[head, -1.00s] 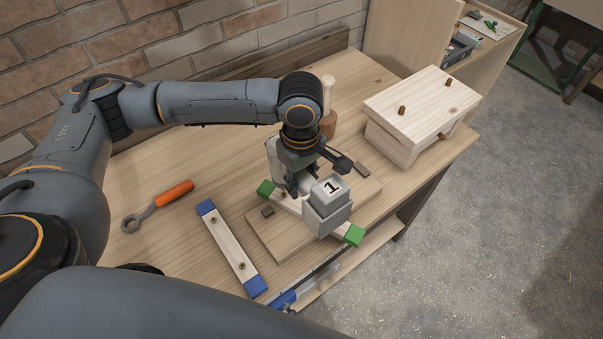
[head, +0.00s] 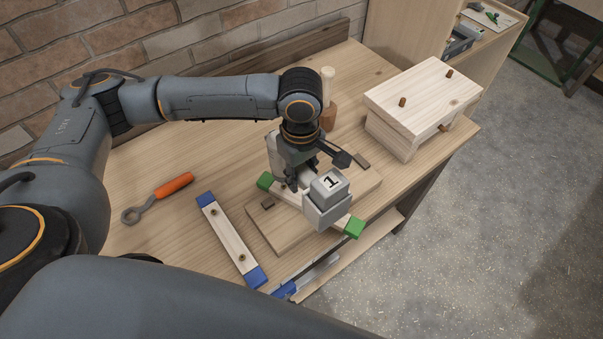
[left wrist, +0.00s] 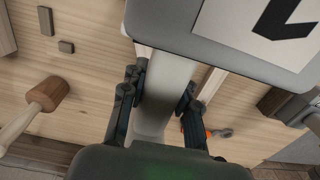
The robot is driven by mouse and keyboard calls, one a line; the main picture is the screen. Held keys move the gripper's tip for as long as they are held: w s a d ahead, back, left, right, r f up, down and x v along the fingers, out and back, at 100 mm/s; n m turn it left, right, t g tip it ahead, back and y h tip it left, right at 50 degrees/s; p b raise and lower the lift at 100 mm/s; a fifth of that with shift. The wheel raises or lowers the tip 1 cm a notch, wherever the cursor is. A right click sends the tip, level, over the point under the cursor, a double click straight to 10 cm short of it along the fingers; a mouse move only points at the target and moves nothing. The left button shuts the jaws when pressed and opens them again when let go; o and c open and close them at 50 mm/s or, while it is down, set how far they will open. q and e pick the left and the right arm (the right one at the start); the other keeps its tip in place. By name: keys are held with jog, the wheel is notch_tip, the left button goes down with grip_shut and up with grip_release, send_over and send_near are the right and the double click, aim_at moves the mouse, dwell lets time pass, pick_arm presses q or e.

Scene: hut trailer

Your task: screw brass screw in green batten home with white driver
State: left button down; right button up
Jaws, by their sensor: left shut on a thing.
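My left gripper (head: 301,181) is shut on the white driver (head: 325,201), a pale grey-white body marked "1". In the left wrist view the fingers stand either side of its pale handle (left wrist: 168,85), and its marked block fills the top right. The green batten (head: 273,188) is a pale strip with green ends, lying on a wooden board below the driver. A small brass screw (head: 284,187) shows near its far left green end. The driver hides the batten's nearer part, so I cannot see its tip or whether it touches a screw. My right gripper is not in view.
A blue-ended batten (head: 229,236) with brass screws lies left of the board (head: 265,226). An orange-handled wrench (head: 160,199) lies further left. A mallet (head: 328,100) stands behind my gripper, and a wooden box (head: 422,95) stands at the right. The table's left middle is clear.

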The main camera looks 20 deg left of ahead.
pick_arm(q)
jog(key=shift+f, duration=0.2)
jog(key=shift+f, duration=0.3)
jog(key=shift+f, duration=0.55)
dwell(0.9)
jog(key=shift+f+p, duration=0.3)
jog(key=shift+p, duration=0.05)
dwell(0.9)
